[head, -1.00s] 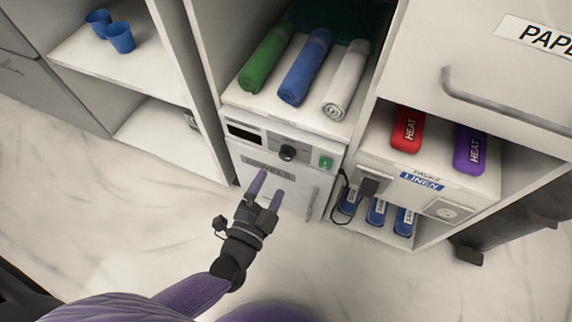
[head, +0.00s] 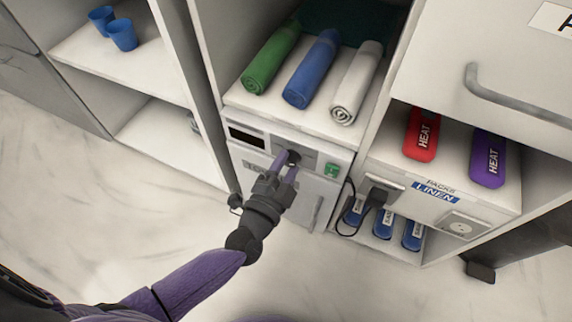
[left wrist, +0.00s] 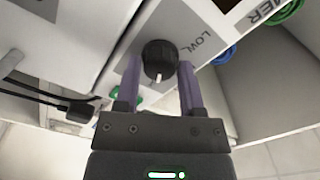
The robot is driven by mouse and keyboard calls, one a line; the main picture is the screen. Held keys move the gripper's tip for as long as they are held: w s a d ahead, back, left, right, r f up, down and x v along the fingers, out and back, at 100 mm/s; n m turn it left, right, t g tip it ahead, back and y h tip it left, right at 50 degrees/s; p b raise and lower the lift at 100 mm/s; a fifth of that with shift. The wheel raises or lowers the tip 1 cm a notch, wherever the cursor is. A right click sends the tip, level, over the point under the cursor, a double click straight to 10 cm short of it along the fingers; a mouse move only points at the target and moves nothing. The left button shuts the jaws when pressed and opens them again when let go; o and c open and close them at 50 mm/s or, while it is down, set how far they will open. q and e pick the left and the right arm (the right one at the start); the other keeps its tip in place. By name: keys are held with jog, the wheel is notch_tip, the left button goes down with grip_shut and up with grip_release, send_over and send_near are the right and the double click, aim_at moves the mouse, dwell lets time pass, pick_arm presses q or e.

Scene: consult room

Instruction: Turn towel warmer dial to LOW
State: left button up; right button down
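The towel warmer (head: 247,163) is a white cabinet with a dark display, a green switch and a grey panel on its front. Its round black dial (left wrist: 160,58) shows in the left wrist view, with a white pointer mark toward the bottom of that picture and partly visible "LOW" lettering beside it. In the head view the dial (head: 294,156) is mostly hidden by my fingers. My left gripper (head: 287,165) is at the panel, its purple fingers apart on either side of the dial; whether they touch it I cannot tell. My right gripper is not in view.
Green, blue and white rolled towels (head: 312,68) lie on top of the warmer. A black plug and cable (head: 374,197) hang at its right. Red and purple heat packs (head: 421,133) lie on the right shelf. Blue cups (head: 122,35) stand on the left shelf.

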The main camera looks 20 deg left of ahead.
pick_arm(q)
grip_shut()
